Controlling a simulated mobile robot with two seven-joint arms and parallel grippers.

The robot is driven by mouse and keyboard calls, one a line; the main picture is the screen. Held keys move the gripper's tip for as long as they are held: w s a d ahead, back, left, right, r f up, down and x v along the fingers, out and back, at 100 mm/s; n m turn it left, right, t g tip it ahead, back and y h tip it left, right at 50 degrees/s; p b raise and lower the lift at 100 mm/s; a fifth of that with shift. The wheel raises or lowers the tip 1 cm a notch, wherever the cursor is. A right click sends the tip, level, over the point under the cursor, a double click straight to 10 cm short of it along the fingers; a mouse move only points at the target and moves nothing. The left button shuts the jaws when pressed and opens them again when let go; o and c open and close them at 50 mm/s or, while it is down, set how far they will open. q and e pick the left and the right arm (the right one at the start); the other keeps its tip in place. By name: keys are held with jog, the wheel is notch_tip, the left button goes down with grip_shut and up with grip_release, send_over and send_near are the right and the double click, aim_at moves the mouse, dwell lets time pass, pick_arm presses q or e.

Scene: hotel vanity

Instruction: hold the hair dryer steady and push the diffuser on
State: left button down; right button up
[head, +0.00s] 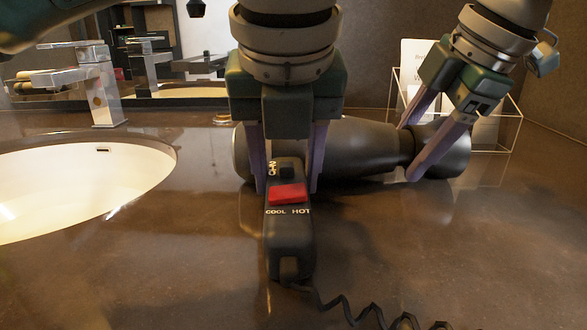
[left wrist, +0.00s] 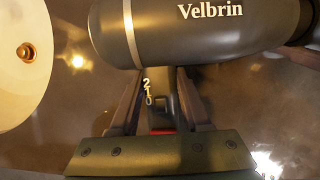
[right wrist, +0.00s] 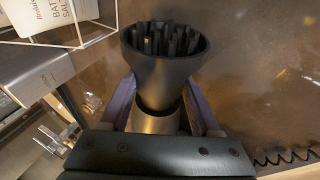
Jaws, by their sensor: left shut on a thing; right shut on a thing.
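The dark grey hair dryer (head: 350,150) lies on the counter, its barrel pointing right and its handle toward me. My left gripper (head: 285,185) is shut on the handle just below the barrel. The left wrist view shows the barrel (left wrist: 195,42) with "Velbrin" on it. The dark diffuser (head: 452,152) is at the barrel's right end, in line with it. My right gripper (head: 411,152) is shut on the diffuser's narrow neck. In the right wrist view the diffuser's prongs (right wrist: 165,40) face away from the dryer. The joint is partly hidden by the fingers; I cannot tell how far they overlap.
A white basin (head: 80,185) and a chrome tap (head: 97,85) are at left. The coiled cord (head: 345,308) runs toward the front right. The right front counter is otherwise clear.

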jog(key=shift+s+a, duration=0.15)
jog(key=shift+a, duration=0.95)
dwell(0.5)
jog(key=o, duration=1.4)
jog(key=shift+a, duration=0.1)
jog(key=shift+d+r, duration=0.25)
jog(key=v, duration=1.1)
jog(key=shift+s+r, duration=0.15)
jog(key=shift+r, duration=0.15)
jog(key=shift+a, duration=0.15)
